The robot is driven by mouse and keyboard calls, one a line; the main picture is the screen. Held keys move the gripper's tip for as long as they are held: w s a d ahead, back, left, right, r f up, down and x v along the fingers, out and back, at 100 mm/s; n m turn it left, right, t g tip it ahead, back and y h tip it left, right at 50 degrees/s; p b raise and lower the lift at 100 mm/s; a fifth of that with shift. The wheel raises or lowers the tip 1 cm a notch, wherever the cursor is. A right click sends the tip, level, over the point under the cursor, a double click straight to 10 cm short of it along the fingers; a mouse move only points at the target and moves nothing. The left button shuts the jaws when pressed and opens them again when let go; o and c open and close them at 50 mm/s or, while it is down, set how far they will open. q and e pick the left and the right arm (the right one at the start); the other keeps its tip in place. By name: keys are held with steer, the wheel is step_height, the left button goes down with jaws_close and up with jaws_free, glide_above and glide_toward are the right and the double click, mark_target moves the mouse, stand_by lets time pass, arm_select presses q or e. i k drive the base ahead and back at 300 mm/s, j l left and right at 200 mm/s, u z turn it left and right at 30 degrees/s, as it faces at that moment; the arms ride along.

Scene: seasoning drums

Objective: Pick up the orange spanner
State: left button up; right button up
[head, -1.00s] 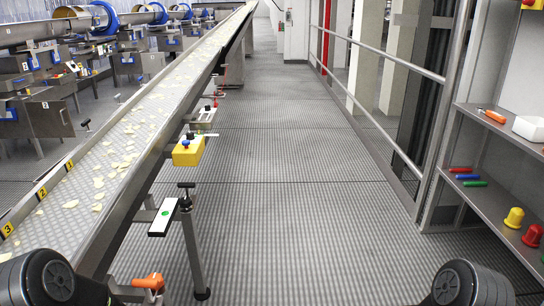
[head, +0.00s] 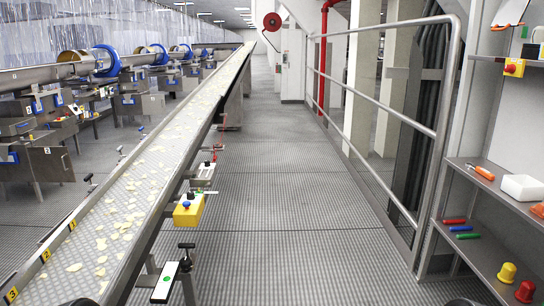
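No object in the head view is clearly recognisable as a spanner. A slim orange-handled tool (head: 482,172) with a thin darker end lies on the middle shelf at the right, but it is too small to tell its kind. Another orange item (head: 538,210) sits at the right edge of the picture, partly cut off. Neither gripper shows. Only dark parts of my own arms touch the bottom edge.
A long conveyor (head: 130,205) with pale chips runs along the left. A yellow control box (head: 188,210) is on its side. A shelf unit (head: 480,245) stands at the right, with a white tray (head: 522,187) and coloured pens. The grey floor (head: 290,220) between is clear.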

mark_target(483, 172)
steer(key=z, duration=1.25)
steer(key=u, duration=1.6)
steer(key=i+l, duration=0.1)
steer(key=i, duration=0.4)
steer(key=i+l, duration=0.15)
steer(key=i, duration=0.4)
steer(key=i+l+u, duration=0.1)
steer(key=i, duration=0.4)
steer(key=i+l, duration=0.2)
steer(key=i, duration=0.3)
steer(key=i+l, duration=0.15)
steer(key=i, duration=0.4)
steer(key=i+l+u, duration=0.1)
steer(key=i, duration=0.4)
